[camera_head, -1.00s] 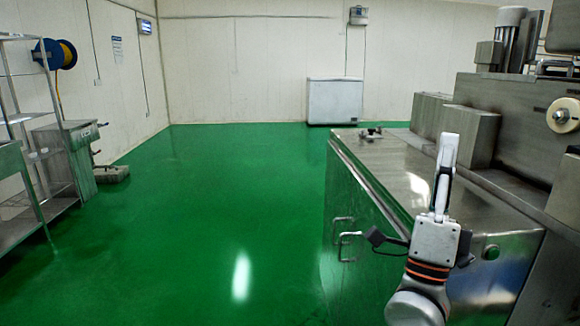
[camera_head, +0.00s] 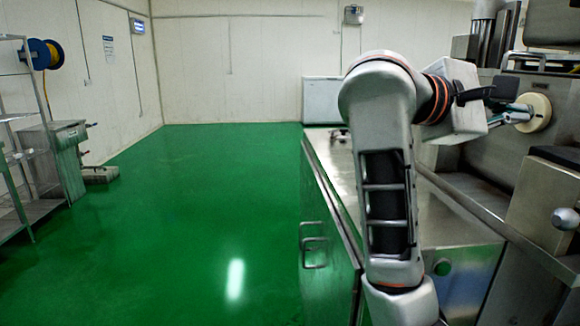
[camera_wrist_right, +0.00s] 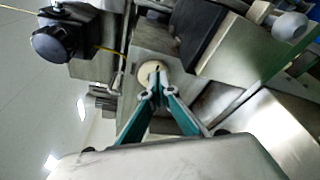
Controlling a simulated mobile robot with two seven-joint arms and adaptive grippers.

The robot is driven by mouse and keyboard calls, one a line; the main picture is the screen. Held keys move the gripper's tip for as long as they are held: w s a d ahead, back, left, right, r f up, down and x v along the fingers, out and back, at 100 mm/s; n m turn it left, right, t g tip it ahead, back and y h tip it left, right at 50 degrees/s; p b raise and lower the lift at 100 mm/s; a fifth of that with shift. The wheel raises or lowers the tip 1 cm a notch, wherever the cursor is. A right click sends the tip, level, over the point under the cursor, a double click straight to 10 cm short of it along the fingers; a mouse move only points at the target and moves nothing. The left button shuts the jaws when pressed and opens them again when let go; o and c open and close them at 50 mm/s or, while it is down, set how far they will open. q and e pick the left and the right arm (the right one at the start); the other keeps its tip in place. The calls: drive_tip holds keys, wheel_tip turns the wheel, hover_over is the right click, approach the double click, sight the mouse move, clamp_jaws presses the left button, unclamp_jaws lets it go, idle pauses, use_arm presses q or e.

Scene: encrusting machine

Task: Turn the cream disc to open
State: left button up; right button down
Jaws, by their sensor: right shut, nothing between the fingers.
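The cream disc (camera_head: 535,112) is mounted upright on the steel machine at the right of the head view. My right gripper (camera_head: 524,113) is shut and empty, its fingertips pointing at the disc's face, close to its middle. In the right wrist view the disc (camera_wrist_right: 150,73) shows small behind my right gripper's fingertips (camera_wrist_right: 153,88), which meet in front of it and hide part of it. I cannot tell whether the fingertips touch the disc. My left gripper is not in view.
A steel cabinet (camera_head: 455,215) with door handles stands below the machine. A round knob on a lever (camera_head: 565,218) sticks out at the far right, below the disc. A steel shelf rack (camera_head: 22,150) is at the left. The green floor (camera_head: 200,220) is clear.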

sight(556, 116)
drive_tip(key=d, duration=0.5)
drive_tip(key=shift+w+d, duration=0.2)
drive_tip(key=shift+d, duration=0.7)
drive_tip(key=shift+w, duration=0.1)
drive_tip(key=shift+w, duration=0.1)
